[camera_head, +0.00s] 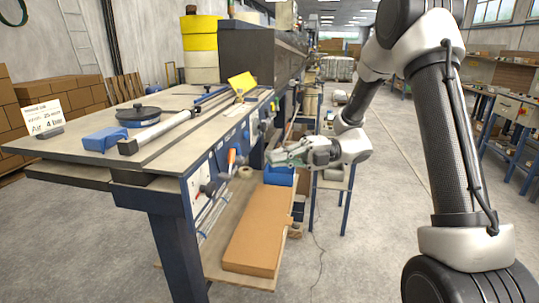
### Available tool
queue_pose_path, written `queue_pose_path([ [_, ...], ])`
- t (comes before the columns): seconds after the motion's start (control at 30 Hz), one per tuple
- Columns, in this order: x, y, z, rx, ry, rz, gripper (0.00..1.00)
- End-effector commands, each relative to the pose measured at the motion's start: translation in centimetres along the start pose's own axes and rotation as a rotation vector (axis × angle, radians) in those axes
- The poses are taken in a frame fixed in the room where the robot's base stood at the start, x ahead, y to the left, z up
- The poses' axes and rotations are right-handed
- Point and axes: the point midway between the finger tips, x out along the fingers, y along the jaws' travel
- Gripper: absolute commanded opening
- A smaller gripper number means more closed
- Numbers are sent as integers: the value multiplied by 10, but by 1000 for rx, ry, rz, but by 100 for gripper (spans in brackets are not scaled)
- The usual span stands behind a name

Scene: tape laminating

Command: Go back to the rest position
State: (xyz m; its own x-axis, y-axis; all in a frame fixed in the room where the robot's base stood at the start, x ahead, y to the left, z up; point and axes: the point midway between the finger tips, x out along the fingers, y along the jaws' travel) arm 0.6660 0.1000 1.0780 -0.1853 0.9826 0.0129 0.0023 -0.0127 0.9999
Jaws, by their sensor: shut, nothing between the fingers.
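My arm comes in from the right side of the head view and reaches down to the middle. My gripper (275,157) points left, close to the right edge of the workbench (110,172) and in front of its side panel. It is shut and empty. It appears apart from the bench, though the exact gap is hard to judge.
The bench carries a blue tape dispenser (105,139), a black round pan-like part (138,115), a sign (45,115) and a yellow piece (242,83). A cardboard box (257,235) lies on the lower shelf. A blue bin (279,176) is below the gripper.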

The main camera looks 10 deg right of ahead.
Motion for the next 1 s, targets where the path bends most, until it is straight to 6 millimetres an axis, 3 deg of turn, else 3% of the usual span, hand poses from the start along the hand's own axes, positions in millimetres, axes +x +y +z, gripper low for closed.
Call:
queue_pose_path([
  [0.13,-1,-10,2,-206,-4,-42,0],
  [0.2,-6,-28,-6,-372,32,-110,0],
  [0.3,-18,-64,-36,-634,159,-223,0],
  [0.47,-55,-84,-97,-1159,516,-372,0],
  [0.6,-106,-78,-148,-1646,980,-417,0],
  [0.7,-141,-64,-172,-1898,1314,-397,0],
  [0.83,-178,-39,-195,-2100,1723,-356,0],
  [1.0,-207,-2,-222,-2171,2129,-392,0],
])
